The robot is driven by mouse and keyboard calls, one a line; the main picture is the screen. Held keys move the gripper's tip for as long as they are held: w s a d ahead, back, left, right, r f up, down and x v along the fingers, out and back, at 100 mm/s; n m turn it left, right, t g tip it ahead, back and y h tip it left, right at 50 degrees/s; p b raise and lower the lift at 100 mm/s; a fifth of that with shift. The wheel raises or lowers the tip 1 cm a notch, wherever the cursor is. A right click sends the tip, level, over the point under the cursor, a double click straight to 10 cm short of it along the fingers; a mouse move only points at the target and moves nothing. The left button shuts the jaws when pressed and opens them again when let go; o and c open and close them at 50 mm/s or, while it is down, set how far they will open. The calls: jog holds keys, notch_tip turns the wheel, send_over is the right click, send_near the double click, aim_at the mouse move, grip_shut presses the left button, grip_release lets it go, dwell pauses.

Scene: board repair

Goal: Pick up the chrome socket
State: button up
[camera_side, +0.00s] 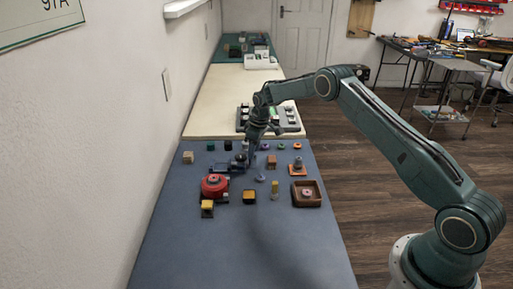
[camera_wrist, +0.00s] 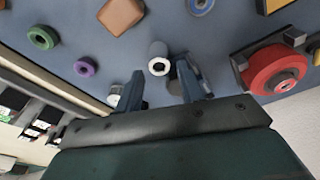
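The chrome socket (camera_wrist: 158,58) shows in the wrist view as a short pale metal cylinder with a dark hole in its end. It stands on the blue-grey mat just beyond and between the fingertips of my gripper (camera_wrist: 160,72). The two fingers are spread apart, with a gap around the line to the socket. Nothing is visibly held. In the side view my gripper (camera_side: 250,162) is low over the back middle of the mat; I cannot clearly make out the socket there. A grey and dark part by the right finger is partly hidden.
A red round device (camera_side: 214,186) sits left of my gripper, and a brown block (camera_side: 271,161) sits close on its right. Purple (camera_wrist: 85,67) and green rings (camera_wrist: 43,37) lie left in the wrist view. A wooden tray (camera_side: 307,204) is at right. The mat's front is clear.

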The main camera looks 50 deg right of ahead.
aim_at(252, 161)
jog(key=shift+f, duration=0.2)
jog(key=shift+w+f, duration=0.2)
jog(key=shift+f, duration=1.05)
jog(key=shift+w+f, duration=0.2)
jog(key=shift+f, duration=1.05)
jog(key=c, duration=0.8)
